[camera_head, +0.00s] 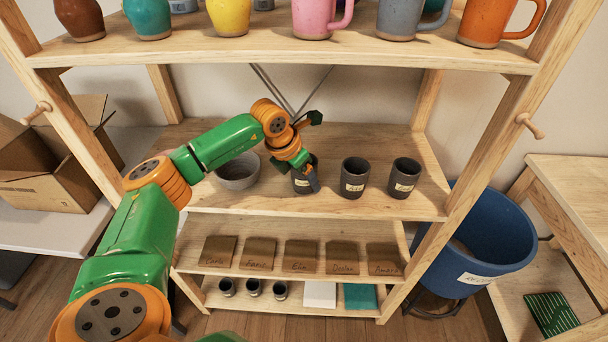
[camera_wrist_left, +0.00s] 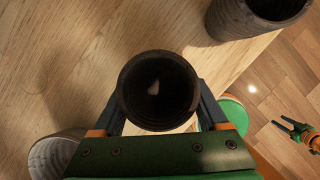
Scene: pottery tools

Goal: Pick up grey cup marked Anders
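Dark grey cups stand in a row on the middle shelf. My left gripper (camera_head: 308,182) is at the leftmost one (camera_head: 299,184), whose label is partly covered. In the left wrist view this cup (camera_wrist_left: 158,90) sits upright between the two fingers of my left gripper (camera_wrist_left: 160,105), one on each side; I cannot tell whether both press on it. Two more labelled cups, the middle one (camera_head: 354,178) and the right one (camera_head: 403,178), stand to its right. Their writing is too small to read. My right gripper (camera_wrist_left: 286,125) shows small in the left wrist view, its fingers apart and empty.
A grey bowl (camera_head: 238,172) stands just left of the gripped-around cup. Coloured mugs stand on the upper shelf (camera_head: 270,54), above my left arm. Name boards, such as Elin's (camera_head: 301,257), are on the shelf below. A blue bin (camera_head: 478,238) is at the right.

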